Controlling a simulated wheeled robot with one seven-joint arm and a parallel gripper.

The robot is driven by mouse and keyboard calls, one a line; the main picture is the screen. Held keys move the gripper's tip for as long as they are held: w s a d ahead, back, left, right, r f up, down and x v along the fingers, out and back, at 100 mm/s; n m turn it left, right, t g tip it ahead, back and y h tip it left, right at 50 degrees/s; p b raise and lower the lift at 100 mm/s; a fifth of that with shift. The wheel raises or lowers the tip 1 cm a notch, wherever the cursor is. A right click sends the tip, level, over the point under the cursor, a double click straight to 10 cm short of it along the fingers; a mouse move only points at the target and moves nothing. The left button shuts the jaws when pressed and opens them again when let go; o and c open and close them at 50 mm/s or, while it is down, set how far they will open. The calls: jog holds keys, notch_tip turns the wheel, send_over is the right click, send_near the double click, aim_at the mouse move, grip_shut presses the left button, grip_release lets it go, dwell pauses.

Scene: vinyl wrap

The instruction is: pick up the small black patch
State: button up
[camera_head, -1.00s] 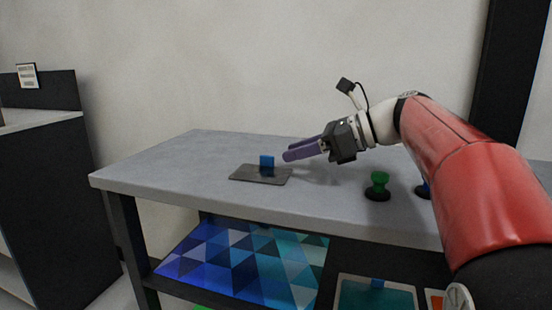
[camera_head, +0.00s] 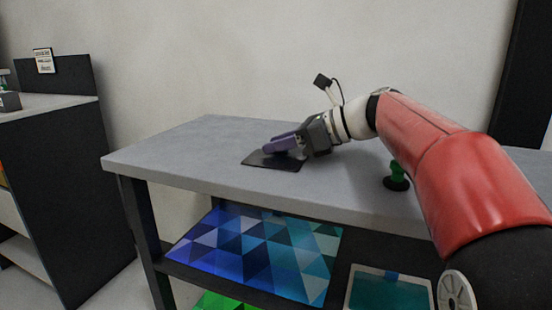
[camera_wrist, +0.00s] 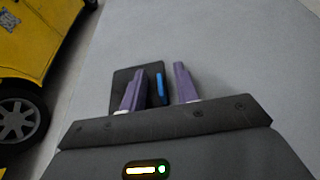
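The small black patch (camera_head: 257,161) is a thin dark rectangle lying flat on the grey table top. It also shows in the wrist view (camera_wrist: 122,82), where a narrow blue block (camera_wrist: 160,87) stands on it. My gripper (camera_head: 268,150) is low over the patch, with its purple fingers hiding the blue block in the head view. In the wrist view my gripper (camera_wrist: 160,68) is open, with the blue block between its fingers and gaps on both sides. The left finger covers part of the patch.
The grey table (camera_head: 190,150) is otherwise clear around the patch. A green knob on a black base (camera_head: 397,175) stands to the right, beside my arm. A shelf below holds a blue triangle-patterned sheet (camera_head: 262,250). A dark cabinet (camera_head: 50,200) stands at left.

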grip_shut()
jog(key=shift+r, duration=0.1)
